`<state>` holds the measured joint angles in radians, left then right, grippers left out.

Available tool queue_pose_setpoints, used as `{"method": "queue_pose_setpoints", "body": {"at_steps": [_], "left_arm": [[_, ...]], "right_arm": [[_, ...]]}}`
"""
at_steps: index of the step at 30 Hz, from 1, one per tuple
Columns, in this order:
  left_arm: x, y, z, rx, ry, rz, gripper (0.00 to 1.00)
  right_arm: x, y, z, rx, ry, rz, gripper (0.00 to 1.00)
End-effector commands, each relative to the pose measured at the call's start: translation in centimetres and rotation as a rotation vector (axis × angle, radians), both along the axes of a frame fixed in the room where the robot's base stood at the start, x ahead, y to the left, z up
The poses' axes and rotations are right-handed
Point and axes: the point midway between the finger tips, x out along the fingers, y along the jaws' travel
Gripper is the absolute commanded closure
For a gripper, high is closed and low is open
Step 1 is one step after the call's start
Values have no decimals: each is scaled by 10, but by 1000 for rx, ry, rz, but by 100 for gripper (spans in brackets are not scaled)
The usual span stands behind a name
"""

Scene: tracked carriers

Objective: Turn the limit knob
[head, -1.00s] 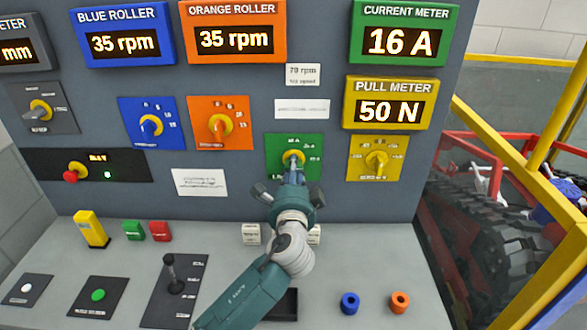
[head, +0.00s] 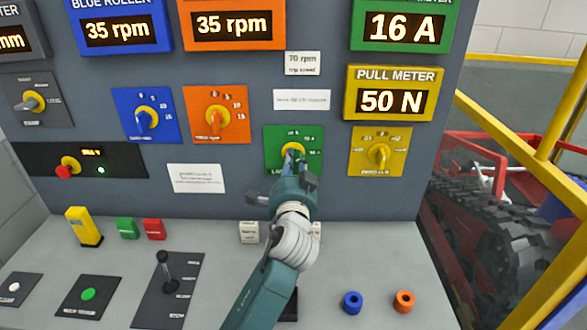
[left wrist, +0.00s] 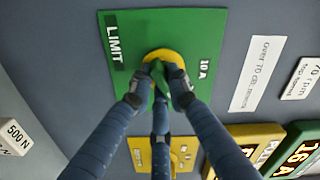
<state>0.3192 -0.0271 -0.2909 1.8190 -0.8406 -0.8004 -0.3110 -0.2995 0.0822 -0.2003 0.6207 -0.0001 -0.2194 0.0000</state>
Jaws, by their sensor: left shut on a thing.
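The limit knob sits on a green plate (head: 312,140) on the grey panel, below the meters. In the left wrist view the plate (left wrist: 124,70) reads LIMIT and 10 A, and the knob's yellow disc (left wrist: 165,56) shows behind my fingers. My left gripper (head: 294,160) reaches up to this knob from below. In the left wrist view its fingers (left wrist: 160,84) are shut around the knob's green grip, hiding much of it, so its exact pointing is hard to tell. The green current meter (head: 402,28) reads 16 A. My right gripper is not in view.
A yellow plate with a knob (head: 379,155) is close on the right, below the pull meter (head: 391,95) reading 50 N. An orange knob plate (head: 217,117) is on the left. A lever (head: 163,268) and several buttons stand on the desk below.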

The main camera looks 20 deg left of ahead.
Motion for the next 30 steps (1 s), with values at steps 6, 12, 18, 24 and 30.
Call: {"method": "queue_pose_setpoints", "body": {"at_steps": [6, 12, 18, 24, 30], "left_arm": [[0, -1, -3, -139, -36, -1, 100], [0, -1, -2, -217, -59, -1, 100], [0, -2, -1, -252, -68, -1, 100], [0, -2, -1, -258, -70, -1, 100], [0, -2, -1, -256, -70, -1, 100]], "right_arm": [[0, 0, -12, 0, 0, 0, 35], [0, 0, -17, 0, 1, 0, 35], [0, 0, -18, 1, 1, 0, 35], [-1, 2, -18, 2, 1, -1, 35], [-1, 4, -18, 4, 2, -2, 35]]}}
